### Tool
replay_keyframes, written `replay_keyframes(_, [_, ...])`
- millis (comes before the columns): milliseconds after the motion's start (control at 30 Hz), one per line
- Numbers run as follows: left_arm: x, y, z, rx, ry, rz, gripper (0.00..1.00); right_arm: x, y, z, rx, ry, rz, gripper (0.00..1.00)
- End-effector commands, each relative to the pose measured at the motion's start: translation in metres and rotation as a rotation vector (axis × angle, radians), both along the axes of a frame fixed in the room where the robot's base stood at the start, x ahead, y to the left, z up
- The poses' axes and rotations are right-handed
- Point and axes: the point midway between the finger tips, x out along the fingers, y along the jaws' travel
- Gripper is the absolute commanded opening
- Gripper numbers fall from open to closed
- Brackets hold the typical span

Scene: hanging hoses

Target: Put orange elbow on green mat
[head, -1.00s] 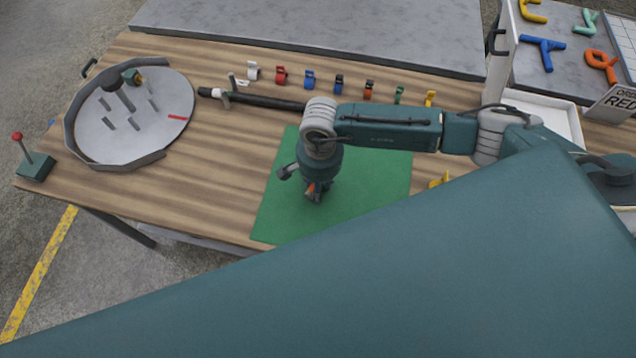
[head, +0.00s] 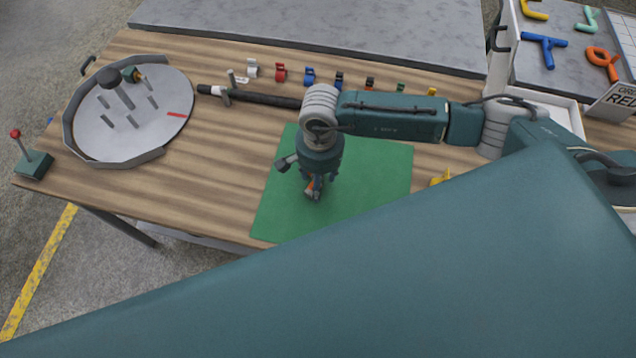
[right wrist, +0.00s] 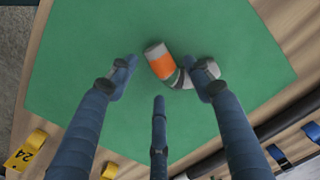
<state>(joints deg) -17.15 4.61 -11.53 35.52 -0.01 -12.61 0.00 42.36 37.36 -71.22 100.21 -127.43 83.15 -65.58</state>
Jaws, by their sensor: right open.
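The orange elbow (right wrist: 160,64), with a bright orange part and grey ends, lies on the green mat (right wrist: 90,50) in the right wrist view. In the head view the mat (head: 380,180) is near the table's front edge, and only a bit of orange shows among the fingers. My right gripper (head: 314,192) points down over the mat. Its three blue fingers (right wrist: 165,90) are spread around the elbow. One fingertip overlaps the elbow's grey end; I cannot tell whether they touch. My left gripper is not in view.
Several coloured clips (head: 309,77) stand in a row behind the mat, beside a black hose (head: 265,99). A round grey tray with pegs (head: 135,140) is at the left. A yellow piece (head: 440,178) lies right of the mat. Wood between tray and mat is clear.

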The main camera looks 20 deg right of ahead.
Motion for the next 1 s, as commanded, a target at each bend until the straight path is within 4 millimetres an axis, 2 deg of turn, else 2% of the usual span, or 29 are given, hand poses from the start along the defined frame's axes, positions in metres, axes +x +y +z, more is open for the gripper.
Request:
replay_keyframes(33, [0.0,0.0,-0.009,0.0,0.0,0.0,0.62,0.002,-0.001,0.007,0.001,-0.005,0.001,0.51])
replay_keyframes(300, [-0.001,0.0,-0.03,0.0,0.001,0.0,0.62,0.002,-0.002,0.065,0.0,-0.005,0.001,0.51])
replay_keyframes(500, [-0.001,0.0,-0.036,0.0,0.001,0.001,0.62,0.001,-0.003,0.091,-0.001,-0.003,0.0,0.51])
replay_keyframes(667, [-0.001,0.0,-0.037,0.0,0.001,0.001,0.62,0.0,-0.003,0.098,-0.002,0.001,-0.001,0.51])
replay_keyframes(1000, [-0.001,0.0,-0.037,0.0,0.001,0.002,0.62,0.0,-0.003,0.098,-0.001,0.0,0.0,0.51])
